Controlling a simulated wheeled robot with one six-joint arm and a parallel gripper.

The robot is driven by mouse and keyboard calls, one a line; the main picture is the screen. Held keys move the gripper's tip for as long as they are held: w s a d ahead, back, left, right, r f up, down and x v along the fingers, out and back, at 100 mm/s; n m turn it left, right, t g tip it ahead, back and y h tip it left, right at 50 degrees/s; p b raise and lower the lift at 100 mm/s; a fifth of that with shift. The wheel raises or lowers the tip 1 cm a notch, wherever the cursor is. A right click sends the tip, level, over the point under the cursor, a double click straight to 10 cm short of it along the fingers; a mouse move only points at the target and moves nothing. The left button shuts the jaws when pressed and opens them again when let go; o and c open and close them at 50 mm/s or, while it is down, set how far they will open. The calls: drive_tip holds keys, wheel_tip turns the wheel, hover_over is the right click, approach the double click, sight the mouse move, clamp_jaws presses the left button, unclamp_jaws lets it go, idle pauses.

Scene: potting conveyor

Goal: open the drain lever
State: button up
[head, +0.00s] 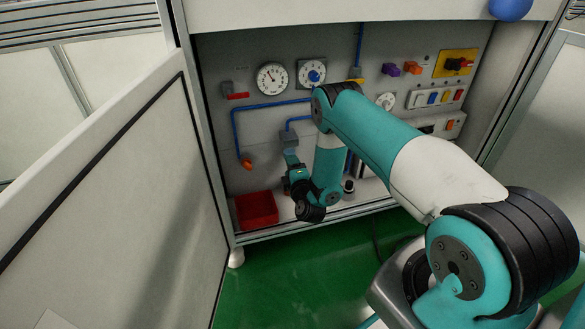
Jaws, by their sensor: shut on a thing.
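My gripper (291,160) is at the lower middle of the grey panel, below a small grey fitting (289,138) on a blue pipe. It is shut on what appears to be the drain lever, close in front of the panel. The jaws are small in this view, and my wrist hides part of the place where they meet the lever. I cannot tell the lever's exact angle.
A red bin (256,210) stands at the lower left of the cabinet floor. An orange-ended blue pipe (235,130) and a red handle (238,96) are on the left of the panel. Gauges (272,79) and switches (456,62) are above and right. A white side panel (130,200) bounds the left.

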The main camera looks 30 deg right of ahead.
drive_tip(key=shift+s+f, duration=0.1)
drive_tip(key=shift+f, duration=0.05)
idle(0.4)
drive_tip(key=o, duration=0.9)
drive_tip(key=shift+o, duration=0.2)
drive_tip(key=p+v, duration=1.7)
drive_tip(key=p, duration=0.2)
drive_tip(key=shift+s, duration=0.2)
drive_tip(key=shift+a, duration=0.1)
